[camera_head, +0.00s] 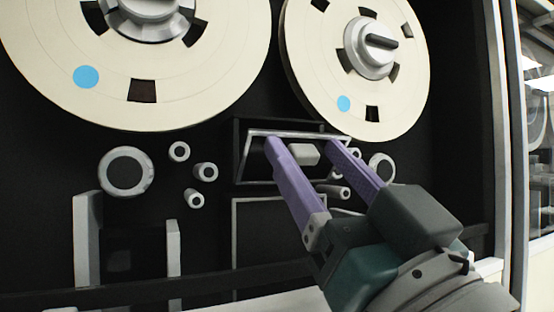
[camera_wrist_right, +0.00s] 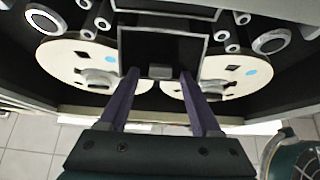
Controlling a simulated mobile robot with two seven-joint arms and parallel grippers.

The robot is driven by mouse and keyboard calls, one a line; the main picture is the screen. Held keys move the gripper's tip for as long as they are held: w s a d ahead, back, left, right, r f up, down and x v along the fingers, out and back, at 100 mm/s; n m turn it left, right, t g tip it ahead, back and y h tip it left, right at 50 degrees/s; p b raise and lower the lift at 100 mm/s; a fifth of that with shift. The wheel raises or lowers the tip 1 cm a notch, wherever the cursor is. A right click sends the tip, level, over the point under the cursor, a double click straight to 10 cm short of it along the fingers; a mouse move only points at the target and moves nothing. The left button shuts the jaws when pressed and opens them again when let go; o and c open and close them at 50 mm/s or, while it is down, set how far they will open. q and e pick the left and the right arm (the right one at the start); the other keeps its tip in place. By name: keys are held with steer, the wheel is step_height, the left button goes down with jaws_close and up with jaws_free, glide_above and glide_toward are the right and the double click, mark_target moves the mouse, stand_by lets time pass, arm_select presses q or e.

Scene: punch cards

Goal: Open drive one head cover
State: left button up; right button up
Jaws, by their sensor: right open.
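The head cover (camera_head: 258,164) is a dark panel with a thin silver edge, set below and between the two reels in the head view. A small light-grey handle (camera_head: 303,153) stands out from it. My right gripper (camera_head: 302,146) is open, with one purple finger on each side of the handle and a gap showing. In the right wrist view, the cover (camera_wrist_right: 160,48) shows upside down, with the handle (camera_wrist_right: 160,71) between the fingertips (camera_wrist_right: 158,75). I cannot tell how far the cover is tilted. The fingers hide part of it. My left gripper is not in view.
Two cream tape reels (camera_head: 185,90) (camera_head: 400,85) with blue dots sit above. Round rollers (camera_head: 126,172) (camera_head: 381,167) and small guide posts (camera_head: 205,171) flank the cover. A silver-edged panel (camera_head: 270,225) lies below it. The cabinet's metal frame (camera_head: 507,130) stands at right.

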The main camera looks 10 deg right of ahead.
steer(key=shift+s+f, duration=0.2)
steer(key=shift+f, duration=0.1)
steer(key=b+v, duration=0.3)
steer(key=v, duration=0.6)
steer(key=shift+s, duration=0.2)
steer(key=shift+d, duration=0.15)
steer(key=shift+r, duration=0.15)
steer(key=shift+c, duration=0.6)
steer(key=n+g+y+p, duration=0.1)
steer(key=n+p, duration=0.1)
steer(key=n, duration=0.1)
steer(key=r+n+g+y+p, duration=0.1)
steer(key=n+g+y+p, duration=0.1)
steer(key=n+p, duration=0.1)
steer(key=r+n+g+y+p, duration=0.1)
steer(key=n+p, duration=0.2)
steer(key=n, duration=0.1)
steer(key=shift+w+a+r+n, duration=0.25)
steer(key=shift+n, duration=0.05)
steer(key=shift+c, duration=0.3)
steer(key=w+a+n+g+p, duration=0.2)
steer(key=w+n+g+p, duration=0.3)
steer(key=w+n+p, duration=0.4)
steer(key=n, duration=0.3)
steer(key=shift+a+f+g+y+p, duration=0.2)
steer(key=shift+a+g+y+p, duration=0.1)
